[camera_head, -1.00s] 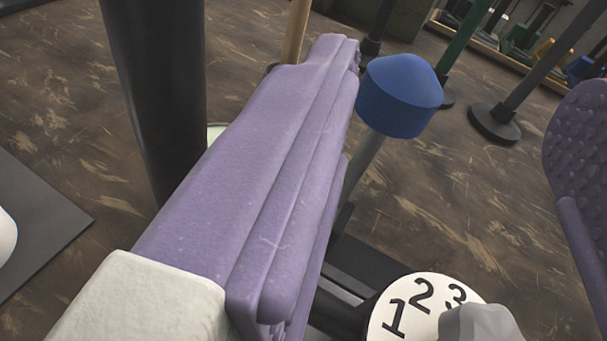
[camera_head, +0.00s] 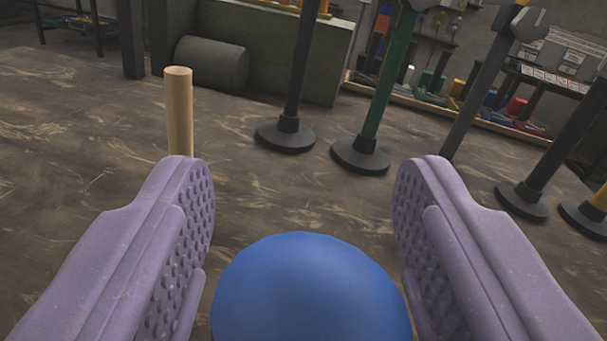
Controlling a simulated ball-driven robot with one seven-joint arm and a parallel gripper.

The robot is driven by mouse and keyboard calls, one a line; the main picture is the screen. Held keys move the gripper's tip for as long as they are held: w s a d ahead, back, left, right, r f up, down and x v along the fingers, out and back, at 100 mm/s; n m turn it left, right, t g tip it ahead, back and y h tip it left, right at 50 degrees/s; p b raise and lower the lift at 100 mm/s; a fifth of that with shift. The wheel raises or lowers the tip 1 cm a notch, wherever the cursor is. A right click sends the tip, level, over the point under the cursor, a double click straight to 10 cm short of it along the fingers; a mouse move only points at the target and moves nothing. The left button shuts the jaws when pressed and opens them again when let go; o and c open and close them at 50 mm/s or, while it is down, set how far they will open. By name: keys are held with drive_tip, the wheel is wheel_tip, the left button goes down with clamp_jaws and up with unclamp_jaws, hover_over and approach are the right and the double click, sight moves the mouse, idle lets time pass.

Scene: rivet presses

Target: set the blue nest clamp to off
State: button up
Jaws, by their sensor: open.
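A blue rounded knob (camera_head: 311,292) fills the bottom middle of the view, close to the camera. Its stem and whatever it stands on are hidden below the frame. My gripper (camera_head: 305,172) is open, with one purple padded finger on each side of the knob. The fingertips reach beyond the knob in the picture. A gap shows between the knob and each finger; I see no clear contact. No clamp dial or marking is in view, so the clamp's setting cannot be read.
A wooden post (camera_head: 180,115) stands beyond the left fingertip. A green post (camera_head: 380,95) and several dark posts with round bases stand farther back. A grey roller (camera_head: 212,63) lies at the back left. Brown floor between is clear.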

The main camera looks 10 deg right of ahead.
drive_tip(key=shift+c, duration=0.3)
clamp_jaws()
